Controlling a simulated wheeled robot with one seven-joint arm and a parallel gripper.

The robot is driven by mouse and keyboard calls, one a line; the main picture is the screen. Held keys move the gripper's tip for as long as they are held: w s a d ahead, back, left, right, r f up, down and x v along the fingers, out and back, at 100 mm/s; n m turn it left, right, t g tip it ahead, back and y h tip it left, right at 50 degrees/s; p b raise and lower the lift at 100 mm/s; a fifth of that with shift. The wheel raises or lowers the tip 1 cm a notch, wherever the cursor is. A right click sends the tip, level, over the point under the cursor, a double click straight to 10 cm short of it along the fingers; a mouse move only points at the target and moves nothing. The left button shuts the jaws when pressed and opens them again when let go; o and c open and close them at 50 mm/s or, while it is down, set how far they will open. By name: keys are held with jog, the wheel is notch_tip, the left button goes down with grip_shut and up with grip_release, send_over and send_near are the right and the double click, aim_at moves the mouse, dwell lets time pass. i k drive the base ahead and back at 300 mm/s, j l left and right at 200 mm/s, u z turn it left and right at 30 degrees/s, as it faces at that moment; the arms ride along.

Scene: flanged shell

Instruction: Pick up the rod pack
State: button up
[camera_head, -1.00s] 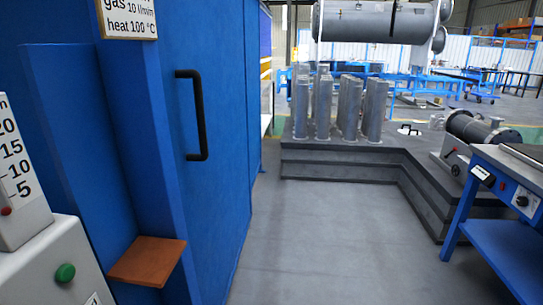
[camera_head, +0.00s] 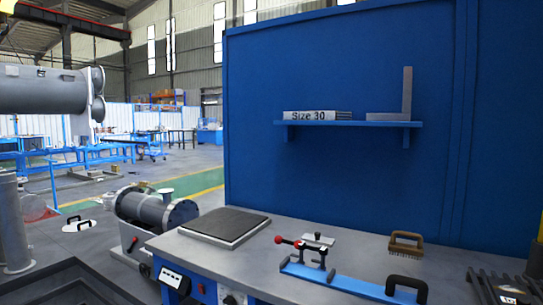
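A flat grey pack marked "Size 30" (camera_head: 317,116) lies on a small blue wall shelf (camera_head: 350,124); it may be the rod pack. Several dark bars or rods (camera_head: 498,284) lie at the right end of the workbench, cut off by the frame edge. I cannot tell from the picture which of these is the rod pack. My gripper is not in view.
An upright grey square (camera_head: 407,92) stands on the shelf's right end. The grey workbench (camera_head: 245,262) below carries a dark plate (camera_head: 224,228), a blue clamp fixture (camera_head: 345,284) and a brown brush (camera_head: 406,243). A flanged cylinder (camera_head: 150,209) stands left of the bench.

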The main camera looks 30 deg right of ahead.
aim_at(317, 115)
jog(key=i+j+z, duration=0.3)
jog(key=z, duration=0.2)
jog(key=i+j+z, duration=0.3)
jog(key=z, duration=0.2)
jog(key=j, duration=0.1)
